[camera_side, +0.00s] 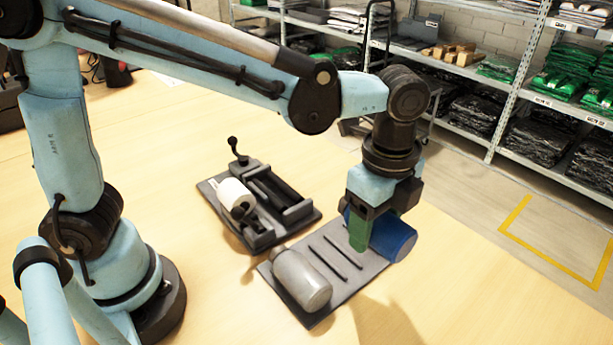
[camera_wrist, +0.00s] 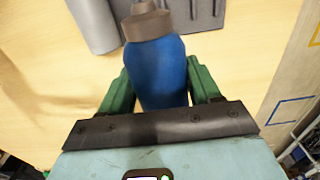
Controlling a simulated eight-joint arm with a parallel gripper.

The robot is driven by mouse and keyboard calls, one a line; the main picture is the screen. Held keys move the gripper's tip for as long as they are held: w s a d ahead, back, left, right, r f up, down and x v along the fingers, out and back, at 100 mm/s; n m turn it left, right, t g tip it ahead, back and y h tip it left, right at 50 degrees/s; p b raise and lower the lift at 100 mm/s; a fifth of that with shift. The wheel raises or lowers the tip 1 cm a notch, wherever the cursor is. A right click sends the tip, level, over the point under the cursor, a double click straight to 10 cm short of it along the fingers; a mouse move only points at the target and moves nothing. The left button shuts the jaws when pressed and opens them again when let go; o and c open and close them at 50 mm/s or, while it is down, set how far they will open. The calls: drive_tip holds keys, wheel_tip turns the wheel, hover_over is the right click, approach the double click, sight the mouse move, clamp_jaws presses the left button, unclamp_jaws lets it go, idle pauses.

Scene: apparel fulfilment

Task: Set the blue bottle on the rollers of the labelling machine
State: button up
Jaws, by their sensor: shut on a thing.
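The blue bottle (camera_side: 394,238) lies on its side at the right end of the grey holder plate in the side view. My gripper (camera_side: 365,235) points down over it, with one green finger visible in front of the bottle. In the wrist view the blue bottle (camera_wrist: 158,72), with its grey-brown cap, sits between both green fingers of my gripper (camera_wrist: 161,85), which is shut on it. I cannot tell whether the bottle still touches the plate. The dark labelling machine (camera_side: 297,213), with a white label roll (camera_side: 236,196), stands to the left behind the plate; its rollers show as dark bars.
The grey holder plate (camera_side: 337,277) has dark ridges and carries a grey bottle (camera_side: 301,280) at its left end. That grey bottle also shows in the wrist view (camera_wrist: 95,22). A crank with a black knob (camera_side: 233,143) rises behind the machine. Bare wooden table surrounds both.

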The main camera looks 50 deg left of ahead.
drive_tip(key=a, duration=2.5)
drive_tip(key=shift+a+f, duration=0.1)
drive_tip(key=shift+f, duration=3.55)
drive_tip(key=o, duration=1.1)
drive_tip(key=shift+s, duration=0.1)
drive_tip(key=r, duration=1.2)
drive_tip(key=shift+w+r, duration=0.1)
drive_tip(key=shift+w, duration=0.1)
